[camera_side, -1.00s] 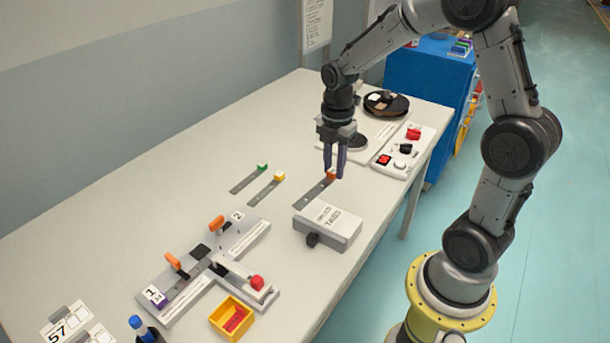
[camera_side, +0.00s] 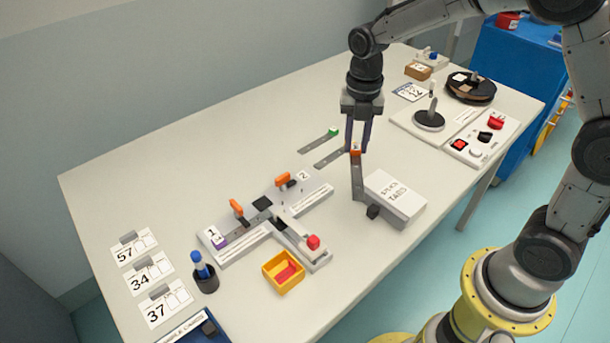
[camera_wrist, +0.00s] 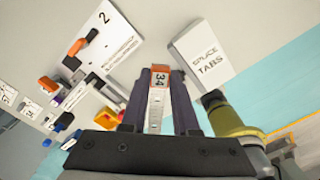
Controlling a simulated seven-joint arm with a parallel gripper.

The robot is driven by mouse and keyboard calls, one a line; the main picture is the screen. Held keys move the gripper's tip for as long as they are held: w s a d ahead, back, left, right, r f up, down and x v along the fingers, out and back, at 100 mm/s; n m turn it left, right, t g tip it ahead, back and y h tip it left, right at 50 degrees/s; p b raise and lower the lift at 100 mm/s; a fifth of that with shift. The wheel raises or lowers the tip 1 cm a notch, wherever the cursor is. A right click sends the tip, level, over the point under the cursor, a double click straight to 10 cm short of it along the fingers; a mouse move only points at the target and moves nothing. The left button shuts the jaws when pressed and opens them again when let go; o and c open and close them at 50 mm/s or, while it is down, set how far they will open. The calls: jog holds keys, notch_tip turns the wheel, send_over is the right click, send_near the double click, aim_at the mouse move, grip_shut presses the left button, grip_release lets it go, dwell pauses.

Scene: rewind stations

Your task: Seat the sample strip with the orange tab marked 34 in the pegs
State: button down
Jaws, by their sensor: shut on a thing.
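The sample strip with the orange tab (camera_side: 356,151) is held in my gripper (camera_side: 357,148), its grey strip (camera_side: 358,184) hanging down at a slant above the table. The wrist view shows the tab marked 34 (camera_wrist: 160,78) between the fingertips of my gripper (camera_wrist: 159,74). The peg station (camera_side: 262,222) is to the left and nearer the camera, with sides marked 1 and 2. A strip with a purple tab (camera_side: 220,242) lies on side 1. Thin pegs (camera_side: 284,207) show by side 2, which holds no strip that I can see. Orange clamps (camera_side: 237,207) (camera_side: 283,180) stand raised.
The splice tabs box (camera_side: 395,198) stands close to the right of the held strip. A green-tabbed strip (camera_side: 320,140) and another strip (camera_side: 328,159) lie behind. A yellow bin (camera_side: 283,271), blue-topped bottle (camera_side: 204,275) and number cards (camera_side: 150,273) are nearer.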

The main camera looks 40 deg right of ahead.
jog(key=w+f, duration=0.2)
jog(key=w, duration=0.1)
jog(key=w+f, duration=0.3)
jog(key=w, duration=0.1)
jog(key=w+f, duration=0.3)
jog(key=w, duration=0.1)
jog(key=shift+w+a+f, duration=0.1)
jog(key=shift+w, duration=0.1)
jog(key=shift+w+f, duration=0.5)
jog(key=shift+f, duration=1.55)
jog(key=shift+f, duration=0.15)
jog(key=c, duration=0.7)
grip_release()
jog(key=shift+o, duration=0.2)
